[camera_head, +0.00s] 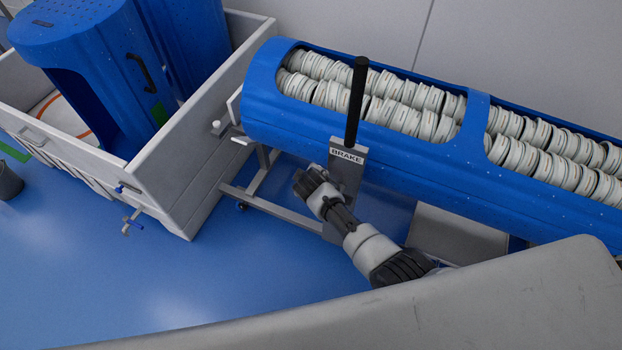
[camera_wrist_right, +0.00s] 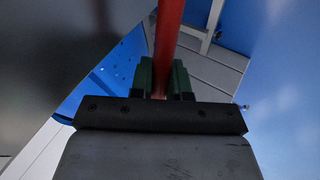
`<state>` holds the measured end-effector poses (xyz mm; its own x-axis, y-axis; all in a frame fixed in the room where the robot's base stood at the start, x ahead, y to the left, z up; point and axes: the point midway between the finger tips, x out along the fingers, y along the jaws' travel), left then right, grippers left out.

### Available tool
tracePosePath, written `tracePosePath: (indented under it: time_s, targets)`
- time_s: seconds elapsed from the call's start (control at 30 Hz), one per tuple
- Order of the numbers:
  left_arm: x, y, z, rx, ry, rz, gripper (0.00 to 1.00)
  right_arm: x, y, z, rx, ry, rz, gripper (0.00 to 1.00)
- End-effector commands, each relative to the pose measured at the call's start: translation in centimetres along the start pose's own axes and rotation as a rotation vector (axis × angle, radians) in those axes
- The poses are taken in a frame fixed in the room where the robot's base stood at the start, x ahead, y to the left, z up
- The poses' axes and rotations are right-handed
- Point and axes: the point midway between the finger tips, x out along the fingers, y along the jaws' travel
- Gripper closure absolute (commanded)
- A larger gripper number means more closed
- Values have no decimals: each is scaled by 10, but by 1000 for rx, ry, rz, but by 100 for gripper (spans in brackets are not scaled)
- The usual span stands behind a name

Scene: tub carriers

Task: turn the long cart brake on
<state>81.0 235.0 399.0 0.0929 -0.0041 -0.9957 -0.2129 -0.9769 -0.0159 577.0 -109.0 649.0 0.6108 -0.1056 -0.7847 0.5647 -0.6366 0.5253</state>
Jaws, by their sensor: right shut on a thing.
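The long cart (camera_head: 290,122) is a blue, open-topped trough on a grey frame. A grey plate marked BRAKE (camera_head: 346,168) stands at its near side, with a black upright handle (camera_head: 357,95) rising above it. My right gripper (camera_head: 303,184) is low beside the plate, left of its lower part. In the right wrist view my right gripper (camera_wrist_right: 161,70) has its dark green fingers shut on a red bar (camera_wrist_right: 169,28). The red bar is hidden in the head view, so I cannot tell how it joins the brake plate. My left gripper is not in view.
The long cart holds rows of stacked white tubs (camera_head: 425,97). A white-walled bin (camera_head: 195,140) with blue containers (camera_head: 85,60) stands to the left. A grey surface (camera_head: 450,310) crosses the lower right. The blue floor (camera_head: 130,290) at lower left is clear.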

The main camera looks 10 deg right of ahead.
Motion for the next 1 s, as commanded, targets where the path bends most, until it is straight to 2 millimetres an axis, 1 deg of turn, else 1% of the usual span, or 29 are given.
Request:
tracePosePath:
  time_s: [0.03,0.1,0.33,0.47,0.57,0.8,1.0]
  targets:
    - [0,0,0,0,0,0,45,0,-1,1,-3,-4,-2,82]
    - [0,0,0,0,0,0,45,0,-1,1,-3,-4,-2,74]
    - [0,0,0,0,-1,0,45,0,0,1,-1,-2,-1,74]
    - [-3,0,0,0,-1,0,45,-5,0,0,-1,-2,-1,74]
    - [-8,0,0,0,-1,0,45,-15,0,0,-1,-1,-1,74]
    - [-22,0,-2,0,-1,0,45,-55,0,0,-1,-1,-1,74]
    - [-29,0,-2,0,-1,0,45,-86,0,0,-1,-1,-1,74]
